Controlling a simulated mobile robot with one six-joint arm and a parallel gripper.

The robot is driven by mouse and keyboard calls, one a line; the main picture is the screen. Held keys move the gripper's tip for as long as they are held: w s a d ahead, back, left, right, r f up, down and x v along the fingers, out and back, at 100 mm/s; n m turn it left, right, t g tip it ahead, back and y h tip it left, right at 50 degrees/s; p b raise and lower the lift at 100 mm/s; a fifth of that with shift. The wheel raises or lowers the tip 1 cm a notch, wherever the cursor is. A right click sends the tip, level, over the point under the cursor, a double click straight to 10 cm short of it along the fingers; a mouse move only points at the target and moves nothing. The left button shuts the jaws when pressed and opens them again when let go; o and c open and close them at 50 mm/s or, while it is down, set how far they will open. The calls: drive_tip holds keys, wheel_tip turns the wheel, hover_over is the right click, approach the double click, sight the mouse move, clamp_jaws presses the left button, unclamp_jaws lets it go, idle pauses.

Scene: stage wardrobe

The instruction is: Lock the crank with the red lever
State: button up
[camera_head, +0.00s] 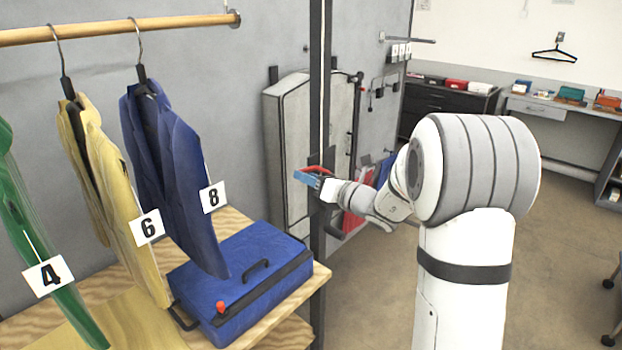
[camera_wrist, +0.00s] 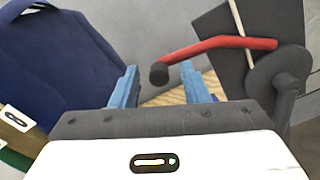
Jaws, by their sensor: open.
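The red lever (camera_wrist: 225,44) runs across the upper right of the wrist view, from a dark mount to a black end. It also shows as a small red strip at the post in the head view (camera_head: 320,168). My gripper (camera_wrist: 158,70) is open, with its blue fingers on either side of the lever's black end in the picture. I cannot tell whether they touch it. A black rounded part with an arm (camera_wrist: 279,75), likely the crank, sits right of the fingers. In the head view my gripper (camera_head: 305,179) is at the dark post and hides part of the mechanism.
A dark upright post (camera_head: 319,90) stands beside my gripper. A blue case (camera_head: 250,262) lies on a wooden shelf (camera_head: 322,275) to the left. Numbered garments, including a navy jacket (camera_head: 165,140), hang from a wooden rail (camera_head: 110,28). Open floor (camera_head: 560,250) lies at right.

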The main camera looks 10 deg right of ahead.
drive_tip(key=b+v, duration=0.1)
drive_tip(key=v, duration=0.6)
drive_tip(key=shift+s+b, duration=0.15)
drive_tip(key=shift+b, duration=0.2)
